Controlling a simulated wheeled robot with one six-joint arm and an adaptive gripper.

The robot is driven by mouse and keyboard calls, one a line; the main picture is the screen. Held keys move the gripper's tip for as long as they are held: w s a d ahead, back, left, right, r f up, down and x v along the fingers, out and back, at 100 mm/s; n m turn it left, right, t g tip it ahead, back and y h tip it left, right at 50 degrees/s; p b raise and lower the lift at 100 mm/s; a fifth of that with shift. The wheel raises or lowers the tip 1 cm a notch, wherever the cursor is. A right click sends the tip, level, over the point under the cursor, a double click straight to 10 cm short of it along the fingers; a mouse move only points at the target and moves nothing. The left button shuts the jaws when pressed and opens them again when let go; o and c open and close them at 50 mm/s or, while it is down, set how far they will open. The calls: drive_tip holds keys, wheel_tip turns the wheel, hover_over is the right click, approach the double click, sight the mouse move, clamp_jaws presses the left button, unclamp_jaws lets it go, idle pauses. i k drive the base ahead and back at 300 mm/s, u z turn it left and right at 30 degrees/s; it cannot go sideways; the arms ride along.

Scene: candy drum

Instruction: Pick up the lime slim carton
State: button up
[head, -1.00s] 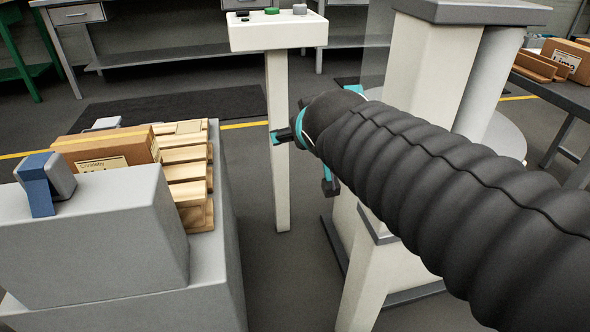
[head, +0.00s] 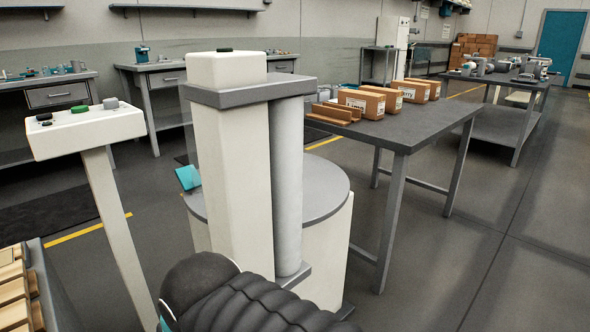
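I cannot make out a lime slim carton for certain. A brown box (head: 362,104) on the dark table carries a white label that read "Lime" a moment ago; it is an open-looking, squat box. A small teal flat piece (head: 188,177) shows at the left edge of the round drum, partly hidden by the white column; I cannot tell what it is. My arm crosses the bottom of the head view, with my gripper's fingers below the frame.
The dark table (head: 420,133) at right also bears wooden racks (head: 333,112) and other brown boxes, one marked "Cherry" (head: 410,91). The white column (head: 230,160) and round drum (head: 325,195) stand in front. A button post (head: 85,130) is at left. The right floor is clear.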

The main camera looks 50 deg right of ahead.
sight(372, 104)
drive_tip(key=z, duration=0.35)
drive_tip(key=k, duration=1.1)
drive_tip(key=z, duration=1.4)
drive_tip(key=i, duration=0.45)
drive_tip(key=u, duration=0.1)
